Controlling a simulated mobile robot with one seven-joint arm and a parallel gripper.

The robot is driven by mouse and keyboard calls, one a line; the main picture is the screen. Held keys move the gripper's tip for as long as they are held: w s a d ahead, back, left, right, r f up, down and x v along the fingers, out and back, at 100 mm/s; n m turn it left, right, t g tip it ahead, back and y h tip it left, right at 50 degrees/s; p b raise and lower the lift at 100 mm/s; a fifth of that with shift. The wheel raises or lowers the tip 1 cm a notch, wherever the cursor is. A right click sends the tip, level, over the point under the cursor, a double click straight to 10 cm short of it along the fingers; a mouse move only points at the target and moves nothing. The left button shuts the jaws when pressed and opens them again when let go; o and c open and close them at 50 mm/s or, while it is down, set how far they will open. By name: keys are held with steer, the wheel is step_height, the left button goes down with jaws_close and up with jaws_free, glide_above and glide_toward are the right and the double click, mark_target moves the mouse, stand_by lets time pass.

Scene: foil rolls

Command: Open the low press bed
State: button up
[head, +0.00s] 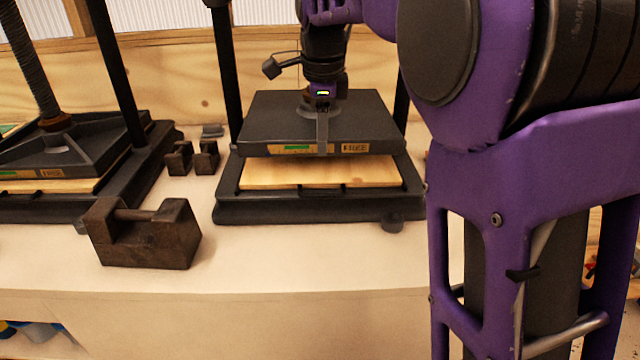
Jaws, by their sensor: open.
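The middle press has a dark flat upper plate (275,118) with a green strip and a "FREE" label on its front edge. A gap separates it from the pale wooden board (290,175) on the dark lower bed (310,208). The left press has a dark upper plate (95,150), also labelled, close above its own board (50,186). I cannot tell for sure which press is the low one. My gripper (322,130) points down at the middle press's upper plate, a finger overlapping its front edge. Contact is unclear. The gripper's far side is hidden.
A dark iron weight (150,240) with a bar handle stands on the pale bench (300,262), front left. Smaller weights (190,157) stand between the presses. Black posts flank the plates. My purple arm hides the right side. The bench front is clear in the middle.

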mark_target(321, 193)
steer(key=w+f, duration=0.1)
steer(key=f, duration=0.3)
steer(key=f+b, duration=0.1)
steer(key=f, duration=0.4)
steer(key=w+f+b, duration=0.1)
steer(key=f, duration=0.4)
steer(key=shift+w, duration=0.35)
steer(key=shift+r, duration=0.1)
jaws_close()
stand_by(0.5)
